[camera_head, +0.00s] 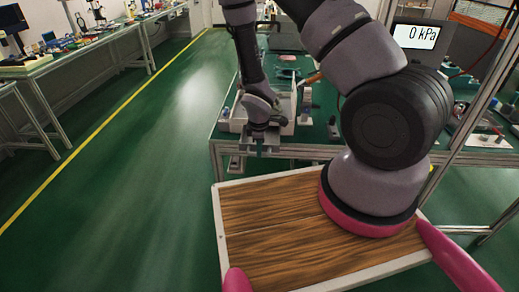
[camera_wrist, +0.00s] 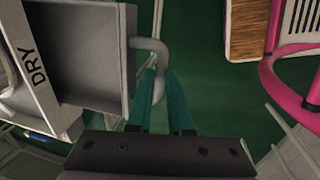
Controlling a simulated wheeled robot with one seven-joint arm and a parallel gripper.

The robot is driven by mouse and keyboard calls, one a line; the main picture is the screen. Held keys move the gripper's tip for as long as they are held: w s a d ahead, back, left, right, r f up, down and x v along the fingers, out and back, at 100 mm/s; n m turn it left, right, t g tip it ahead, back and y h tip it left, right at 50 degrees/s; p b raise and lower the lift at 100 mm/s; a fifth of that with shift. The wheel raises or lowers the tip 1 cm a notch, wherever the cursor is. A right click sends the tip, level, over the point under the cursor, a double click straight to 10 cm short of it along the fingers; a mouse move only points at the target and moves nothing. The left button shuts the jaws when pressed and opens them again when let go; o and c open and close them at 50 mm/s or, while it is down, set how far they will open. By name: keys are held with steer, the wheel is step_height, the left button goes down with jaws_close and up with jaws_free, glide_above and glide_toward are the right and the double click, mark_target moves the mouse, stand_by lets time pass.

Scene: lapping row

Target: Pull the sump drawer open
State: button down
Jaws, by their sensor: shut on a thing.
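The sump drawer (camera_wrist: 85,60) is a grey, open-topped box at the left of the wrist view. A bent grey bar handle (camera_wrist: 160,48) sticks out from the drawer's front panel. My gripper (camera_wrist: 162,85) has its two teal fingers shut on this handle. In the head view my gripper (camera_head: 262,128) is at the front edge of the green bench, by a white housing (camera_head: 288,112). The drawer is mostly hidden there by my wrist.
The green-topped bench (camera_head: 315,130) has a metal frame and carries small items. A screen reading 0 kPa (camera_head: 416,36) stands at the back right. Another bench (camera_head: 75,55) runs along the left. The green floor (camera_head: 130,190) between is clear.

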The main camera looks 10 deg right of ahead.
steer(key=c, duration=0.8)
jaws_free()
steer(key=shift+c, duration=0.2)
steer(key=shift+r, duration=0.15)
step_height(320, 180, up, 10)
steer(key=s, duration=0.1)
steer(key=shift+s+a+r, duration=0.2)
steer(key=shift+s+a, duration=0.1)
steer(key=shift+s, duration=0.1)
